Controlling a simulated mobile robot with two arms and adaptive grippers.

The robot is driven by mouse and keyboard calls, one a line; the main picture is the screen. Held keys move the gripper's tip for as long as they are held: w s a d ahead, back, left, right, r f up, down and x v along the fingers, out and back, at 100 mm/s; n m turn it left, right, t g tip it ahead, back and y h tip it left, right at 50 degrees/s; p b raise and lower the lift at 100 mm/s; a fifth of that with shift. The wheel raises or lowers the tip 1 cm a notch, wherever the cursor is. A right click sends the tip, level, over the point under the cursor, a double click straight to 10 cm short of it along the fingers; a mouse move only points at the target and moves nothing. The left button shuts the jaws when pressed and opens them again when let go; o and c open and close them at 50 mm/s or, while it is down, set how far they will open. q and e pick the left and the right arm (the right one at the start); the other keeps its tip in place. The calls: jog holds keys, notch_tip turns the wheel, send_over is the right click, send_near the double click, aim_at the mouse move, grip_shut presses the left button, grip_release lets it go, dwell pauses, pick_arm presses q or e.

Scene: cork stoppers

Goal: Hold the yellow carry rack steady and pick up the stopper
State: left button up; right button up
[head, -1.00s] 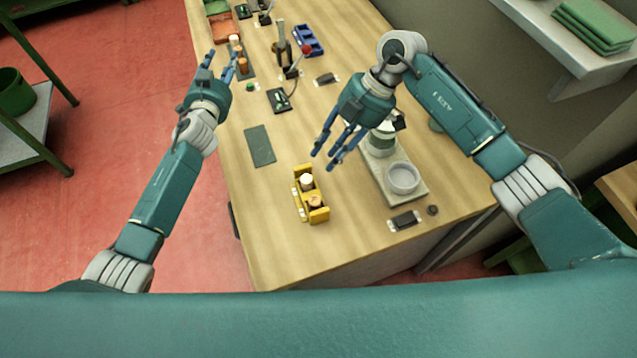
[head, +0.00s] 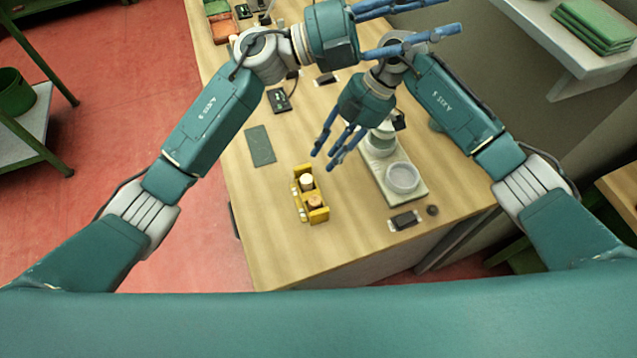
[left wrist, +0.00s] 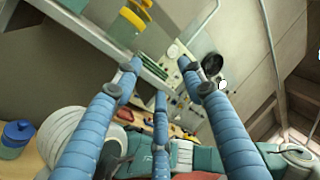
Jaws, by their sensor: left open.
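The yellow carry rack (head: 298,212) stands on the wooden bench near its front. It holds a pale, round-topped item (head: 306,182) and a brown-topped item (head: 315,201), which looks like a cork stopper, though it is too small to be sure. My right gripper (head: 328,162) hangs above and to the right of the rack, fingers apart and empty, not touching it. My left gripper (head: 452,16) is raised at the top of the head view, fingers spread. The left wrist view shows its fingers (left wrist: 160,72) open with nothing between them; the rack is not seen there.
A grey device with a round dish (head: 402,178) stands right of the rack. A dark flat mat (head: 260,146) lies to the left and a small dark block (head: 404,221) near the front edge. A wall shelf (head: 560,45) holds green folded items. Bench around the rack is clear.

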pick_arm(q)
jog(key=s+d+f+m+g+y, duration=0.25)
jog(key=s+m+g, duration=0.2)
jog(key=s, duration=0.25)
jog(key=s+d+f+m+g+y, duration=0.1)
jog(key=s+f+m+g+y, duration=0.2)
jog(key=s+m, duration=0.3)
jog(key=m+t+y, duration=0.1)
jog(key=t+y, duration=0.6)
jog(key=y, duration=0.9)
send_over(319, 209)
notch_tip(319, 209, down, 25)
jog(key=shift+a+f, duration=0.15)
notch_tip(319, 209, down, 10)
jog(key=shift+f, duration=0.1)
